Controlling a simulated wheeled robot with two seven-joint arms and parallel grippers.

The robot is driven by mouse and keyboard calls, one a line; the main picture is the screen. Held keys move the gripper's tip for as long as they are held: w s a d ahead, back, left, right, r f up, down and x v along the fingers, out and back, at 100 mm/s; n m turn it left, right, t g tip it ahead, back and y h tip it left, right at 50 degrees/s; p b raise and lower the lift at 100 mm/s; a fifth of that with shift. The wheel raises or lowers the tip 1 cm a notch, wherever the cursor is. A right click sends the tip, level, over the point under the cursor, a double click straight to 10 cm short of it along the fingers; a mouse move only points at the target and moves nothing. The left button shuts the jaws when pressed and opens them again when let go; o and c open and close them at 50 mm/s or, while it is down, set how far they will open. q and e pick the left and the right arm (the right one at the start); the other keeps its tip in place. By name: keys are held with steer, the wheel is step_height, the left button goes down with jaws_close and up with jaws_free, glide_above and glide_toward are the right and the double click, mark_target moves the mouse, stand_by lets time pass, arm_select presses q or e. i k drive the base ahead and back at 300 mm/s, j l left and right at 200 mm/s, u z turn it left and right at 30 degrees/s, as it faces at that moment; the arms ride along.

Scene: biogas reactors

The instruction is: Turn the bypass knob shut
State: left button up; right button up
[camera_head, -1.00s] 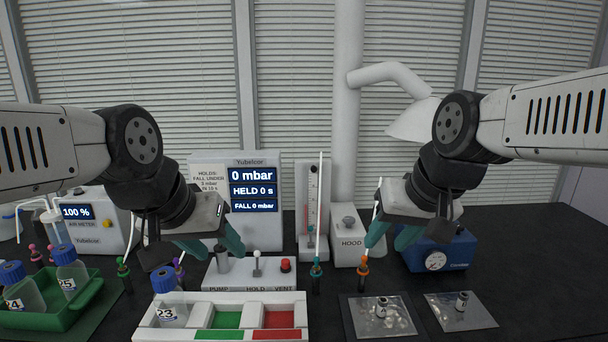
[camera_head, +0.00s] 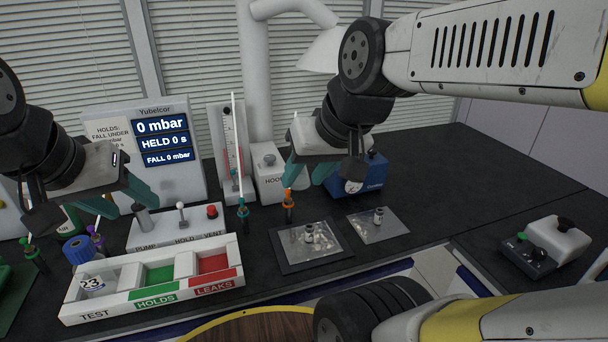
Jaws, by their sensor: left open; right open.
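No knob in view carries a readable "bypass" label, so I cannot tell which one it is. A grey knob (camera_head: 269,160) tops the white HOOD box (camera_head: 268,187). A blue unit (camera_head: 373,173) with a gauge stands behind my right gripper and is partly hidden. My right gripper (camera_head: 308,183) is open and empty, pointing down in front of the HOOD box. My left gripper (camera_head: 122,206) is open and empty, left of the PUMP/HOLD/VENT panel (camera_head: 180,228).
A TEST/HOLDS/LEAKS tray (camera_head: 107,307) lies at the front, with a bottle (camera_head: 91,283) in it. The display unit (camera_head: 170,185) reads 0 mbar. Tubes with orange (camera_head: 288,200) and teal (camera_head: 242,208) fittings stand near the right gripper. Bare bench (camera_head: 455,170) lies to the right.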

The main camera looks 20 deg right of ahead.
mark_target(371, 151)
steer(key=l+z, duration=0.2)
steer(key=z, duration=0.75)
